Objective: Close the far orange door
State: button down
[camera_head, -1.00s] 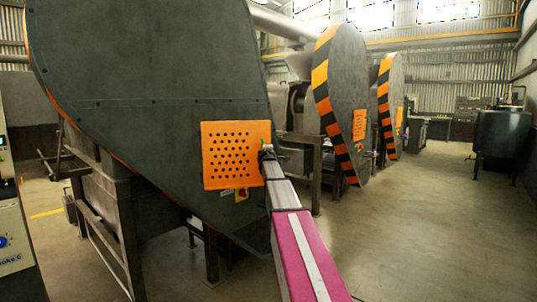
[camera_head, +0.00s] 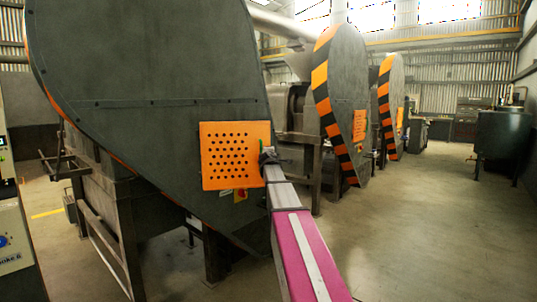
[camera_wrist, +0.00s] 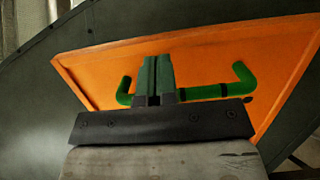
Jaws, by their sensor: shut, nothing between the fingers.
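An orange door (camera_wrist: 90,65) fills much of the wrist view, on a dark grey guard. A green bar handle (camera_wrist: 205,92) crosses it. My gripper (camera_wrist: 158,62) is shut and empty, its fingertips in front of the door and overlapping the handle in the picture. Whether they touch it, I cannot tell. In the head view, my gripper (camera_head: 267,152) is at the right edge of a perforated orange panel (camera_head: 232,160) on the nearest machine. Smaller orange panels show on the middle machine (camera_head: 359,125) and the farthest machine (camera_head: 399,117).
The nearest grey guard (camera_head: 150,70) stands large at the left, on a dark metal frame. Guards with orange and black striped edges (camera_head: 325,105) stand behind it. A dark tank (camera_head: 502,135) stands at the right. The concrete floor (camera_head: 430,220) at right is open.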

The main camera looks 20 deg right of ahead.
jog(key=s, duration=0.8)
jog(key=m+y, duration=0.4)
jog(key=m, duration=1.2)
send_near(268, 143)
jog(key=shift+t, duration=0.4)
jog(key=w, duration=0.7)
jog(key=shift+w+d+f, duration=0.2)
jog(key=shift+d+f, duration=0.1)
jog(key=shift+d, duration=0.05)
jog(key=shift+w, duration=0.1)
